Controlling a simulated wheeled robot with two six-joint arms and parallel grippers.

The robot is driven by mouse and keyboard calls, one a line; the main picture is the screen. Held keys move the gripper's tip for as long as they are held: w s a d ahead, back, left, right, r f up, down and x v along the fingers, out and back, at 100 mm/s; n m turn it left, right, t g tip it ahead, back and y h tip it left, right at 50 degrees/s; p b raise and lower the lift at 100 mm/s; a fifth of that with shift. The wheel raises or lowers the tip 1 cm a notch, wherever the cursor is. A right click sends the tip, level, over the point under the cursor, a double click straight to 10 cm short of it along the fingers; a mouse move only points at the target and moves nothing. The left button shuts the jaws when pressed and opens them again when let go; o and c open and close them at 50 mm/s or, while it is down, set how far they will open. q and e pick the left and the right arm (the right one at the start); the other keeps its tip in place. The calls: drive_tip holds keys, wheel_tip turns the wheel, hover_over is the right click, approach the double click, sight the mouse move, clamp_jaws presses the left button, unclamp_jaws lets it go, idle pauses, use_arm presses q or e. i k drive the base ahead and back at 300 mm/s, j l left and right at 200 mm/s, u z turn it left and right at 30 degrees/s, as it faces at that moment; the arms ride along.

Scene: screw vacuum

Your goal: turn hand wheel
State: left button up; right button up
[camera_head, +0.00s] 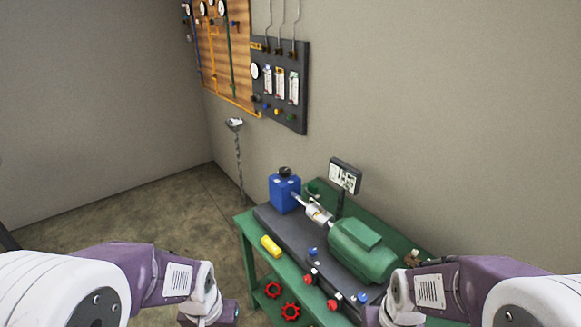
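Two red hand wheels sit low at the front of the green bench: one hand wheel (273,290) further left and a second hand wheel (291,312) slightly nearer. I cannot tell which one the task means. My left arm comes in at the lower left, and its wrist ends to the left of the wheels, apart from them in the picture. My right arm comes in at the lower right, in front of the bench's right end. The fingers of both grippers do not show, so their opening is hidden.
The green bench (247,262) carries a green motor (365,250), a blue box (285,193), a yellow block (271,246) and small red and blue valves (311,278). A dark gauge panel (280,85) hangs on the wall. The floor left of the bench is clear.

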sight(284, 172)
drive_tip(key=i+j+u, duration=0.3)
drive_tip(key=i+j, duration=0.2)
drive_tip(key=i+j+u, duration=0.3)
drive_tip(key=i+j, duration=0.15)
drive_tip(key=i, duration=0.1)
